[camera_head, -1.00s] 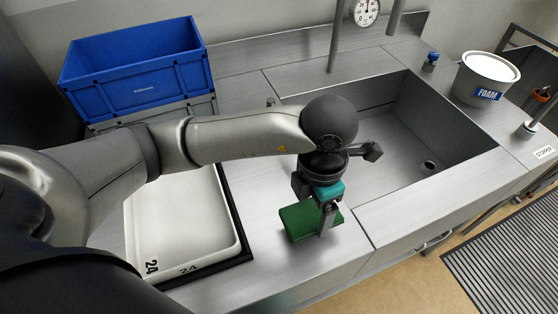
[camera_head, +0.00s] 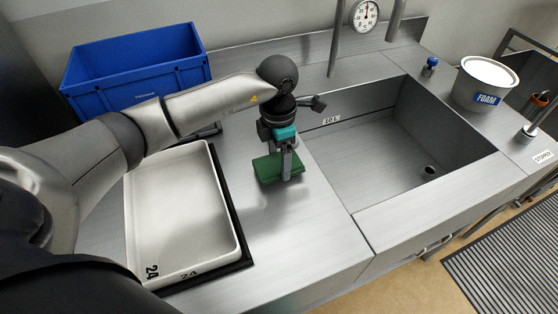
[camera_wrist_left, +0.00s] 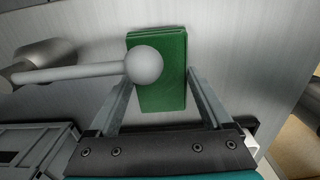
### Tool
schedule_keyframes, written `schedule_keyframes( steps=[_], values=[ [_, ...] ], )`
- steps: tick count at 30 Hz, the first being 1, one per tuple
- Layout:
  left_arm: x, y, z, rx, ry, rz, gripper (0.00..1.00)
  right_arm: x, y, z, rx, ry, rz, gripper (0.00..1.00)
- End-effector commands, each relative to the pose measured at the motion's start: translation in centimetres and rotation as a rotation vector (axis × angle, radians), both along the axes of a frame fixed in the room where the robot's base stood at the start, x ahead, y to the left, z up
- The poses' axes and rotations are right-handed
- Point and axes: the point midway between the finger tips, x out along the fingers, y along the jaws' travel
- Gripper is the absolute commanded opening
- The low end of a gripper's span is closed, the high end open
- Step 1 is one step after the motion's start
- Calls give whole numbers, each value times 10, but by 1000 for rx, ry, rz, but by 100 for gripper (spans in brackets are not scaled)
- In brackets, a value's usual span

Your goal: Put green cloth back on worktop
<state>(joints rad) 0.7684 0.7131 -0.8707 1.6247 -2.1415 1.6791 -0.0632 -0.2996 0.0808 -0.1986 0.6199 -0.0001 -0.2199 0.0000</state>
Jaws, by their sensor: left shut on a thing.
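The green cloth (camera_head: 266,171) is a flat folded pad at my left gripper, over the worktop strip between the white tray and the sink. My left gripper (camera_head: 289,174) points down and is shut on the cloth. In the left wrist view the cloth (camera_wrist_left: 172,98) lies between the two fingers (camera_wrist_left: 160,85). A grey rod with a ball end (camera_wrist_left: 145,65) hides part of it there. I cannot tell whether the cloth touches the steel worktop (camera_head: 300,235). My right gripper is not in view.
The white tray (camera_head: 185,222) on a black base is left of the cloth; the sink (camera_head: 385,150) is to its right. A blue crate (camera_head: 135,85) stands at the back left. A foam bucket (camera_head: 484,82) is beyond the sink. The worktop in front of the cloth is clear.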

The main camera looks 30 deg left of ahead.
Motion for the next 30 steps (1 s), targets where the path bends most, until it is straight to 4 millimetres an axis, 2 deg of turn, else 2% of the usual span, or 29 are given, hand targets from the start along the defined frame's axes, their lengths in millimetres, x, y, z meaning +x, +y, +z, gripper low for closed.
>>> schedule_keyframes(
  steps=[3, 14, 15, 19, 26, 30],
  values=[
    [0, 0, -14, -1, 1, 0, 32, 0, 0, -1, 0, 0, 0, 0],
    [0, 0, -18, 1, -1, 0, 32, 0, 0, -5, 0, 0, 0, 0],
    [0, 0, -17, 0, 0, 0, 87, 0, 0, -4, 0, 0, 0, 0],
    [0, 0, -17, 0, 0, 0, 100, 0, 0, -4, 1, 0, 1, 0],
    [0, 0, -16, 0, 0, 0, 100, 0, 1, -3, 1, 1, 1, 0],
    [1, 0, -7, -1, -4, 0, 100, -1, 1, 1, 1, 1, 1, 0]
  ],
)
